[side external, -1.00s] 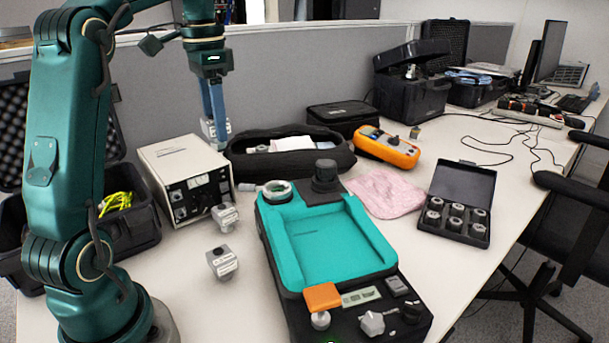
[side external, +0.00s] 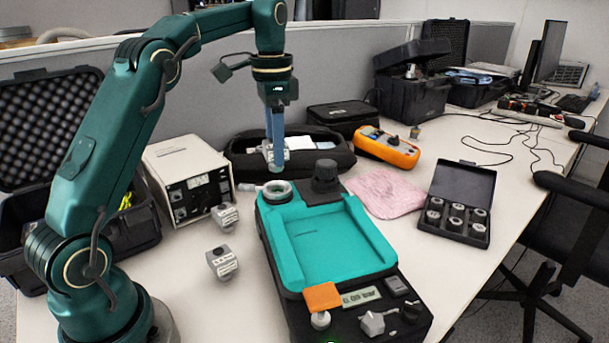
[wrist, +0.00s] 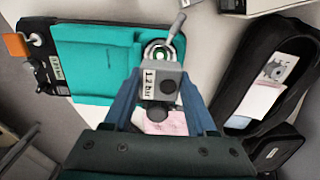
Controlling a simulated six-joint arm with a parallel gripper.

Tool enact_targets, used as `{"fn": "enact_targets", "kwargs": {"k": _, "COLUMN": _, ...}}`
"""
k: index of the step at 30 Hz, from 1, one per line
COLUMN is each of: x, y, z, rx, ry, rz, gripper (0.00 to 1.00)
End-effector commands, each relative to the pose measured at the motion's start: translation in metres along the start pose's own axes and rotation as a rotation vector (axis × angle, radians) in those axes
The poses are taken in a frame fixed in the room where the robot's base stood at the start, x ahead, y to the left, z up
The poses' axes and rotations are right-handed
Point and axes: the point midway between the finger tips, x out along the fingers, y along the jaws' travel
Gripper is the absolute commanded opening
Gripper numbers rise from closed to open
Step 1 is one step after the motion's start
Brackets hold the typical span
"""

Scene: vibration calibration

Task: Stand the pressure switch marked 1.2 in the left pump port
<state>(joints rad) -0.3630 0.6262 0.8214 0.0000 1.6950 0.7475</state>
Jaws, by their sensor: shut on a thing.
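My gripper (side external: 276,162) is shut on a small grey pressure switch, held in the air above the back left of the teal-and-black pump unit (side external: 262,225). In the wrist view the switch (wrist: 161,84) sits between my blue fingers (wrist: 160,102), and its label appears to read 1.2 bar. The left pump port (side external: 278,190) is a pale ring at the unit's back left corner. It also shows in the wrist view (wrist: 153,46), just beyond the switch, which partly covers it. A black round part (side external: 326,176) stands to the right of the port.
Two other grey switches, one farther back (side external: 224,217) and one nearer (side external: 222,263), stand on the table left of the pump. A white meter box (side external: 187,175) and a black soft case (side external: 245,165) lie behind. A pink cloth (side external: 385,192) lies right.

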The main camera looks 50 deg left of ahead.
Motion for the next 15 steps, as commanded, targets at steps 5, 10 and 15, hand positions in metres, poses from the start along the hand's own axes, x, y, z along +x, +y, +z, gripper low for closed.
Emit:
{"fn": "enact_targets", "kwargs": {"k": 5, "x": 0.012, "y": 0.000, "z": 0.000, "rx": -0.001, "ry": 0.000, "rz": 0.000, "gripper": 0.00}}
{"fn": "enact_targets", "kwargs": {"k": 10, "x": 0.024, "y": 0.000, "z": 0.001, "rx": -0.001, "ry": -0.001, "rz": 0.001, "gripper": 0.00}}
{"fn": "enact_targets", "kwargs": {"k": 15, "x": 0.034, "y": 0.000, "z": 0.000, "rx": -0.001, "ry": 0.000, "rz": 0.000, "gripper": 0.00}}
